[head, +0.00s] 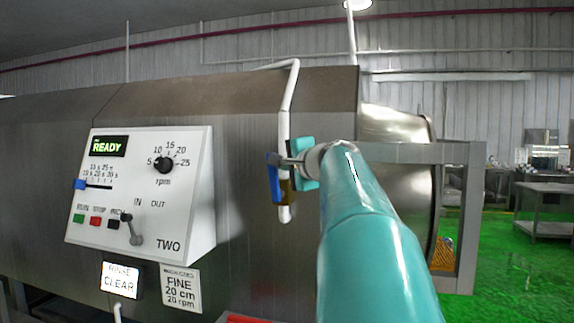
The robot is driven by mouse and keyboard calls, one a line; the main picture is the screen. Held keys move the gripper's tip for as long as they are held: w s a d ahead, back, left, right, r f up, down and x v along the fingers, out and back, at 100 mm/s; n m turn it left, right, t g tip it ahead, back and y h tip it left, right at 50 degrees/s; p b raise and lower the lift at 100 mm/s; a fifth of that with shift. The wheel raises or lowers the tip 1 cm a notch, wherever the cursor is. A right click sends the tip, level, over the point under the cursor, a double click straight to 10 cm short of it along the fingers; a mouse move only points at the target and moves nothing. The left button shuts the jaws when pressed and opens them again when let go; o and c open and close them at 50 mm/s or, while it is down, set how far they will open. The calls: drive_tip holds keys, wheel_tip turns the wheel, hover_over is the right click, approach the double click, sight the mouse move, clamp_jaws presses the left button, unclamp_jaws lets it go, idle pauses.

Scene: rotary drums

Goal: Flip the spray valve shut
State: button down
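The spray valve has a brass body (286,190) on a white vertical pipe (284,122) at the front of the steel drum housing. Its blue lever (275,184) hangs downward, beside and roughly in line with the pipe. My teal arm reaches in from the lower right, and my gripper (288,160) is at the valve, by the upper end of the blue lever. Teal parts of the gripper sit just right of the pipe. The fingertips are small and partly hidden, so I cannot tell whether they touch or grip the lever.
A white control panel (185,205) with knobs, buttons and a READY display (108,146) is left of the valve. A lit sign (120,280) reads RINSE CLEAR. The drum's rounded end (400,125) and a grey frame (466,215) stand right of my arm. Green floor (510,275) is at right.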

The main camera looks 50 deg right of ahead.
drive_tip(key=shift+w+a+r, duration=0.1)
drive_tip(key=shift+w, duration=0.1)
drive_tip(key=shift+w+a+n+g, duration=0.1)
drive_tip(key=shift+n+g, duration=0.2)
drive_tip(key=w+a+f+n+g+h, duration=0.1)
drive_tip(key=w+a+f+n+g, duration=0.1)
drive_tip(key=w+n+g, duration=0.1)
drive_tip(key=w+a+f+n+g+h, duration=0.1)
drive_tip(key=w+a+f+n+g, duration=0.1)
drive_tip(key=w+n+g, duration=0.2)
drive_tip(key=shift+w+a+f+g+h, duration=0.35)
drive_tip(key=shift+w+g, duration=0.65)
drive_tip(key=shift+g, duration=1.2)
drive_tip(key=shift+d, duration=0.1)
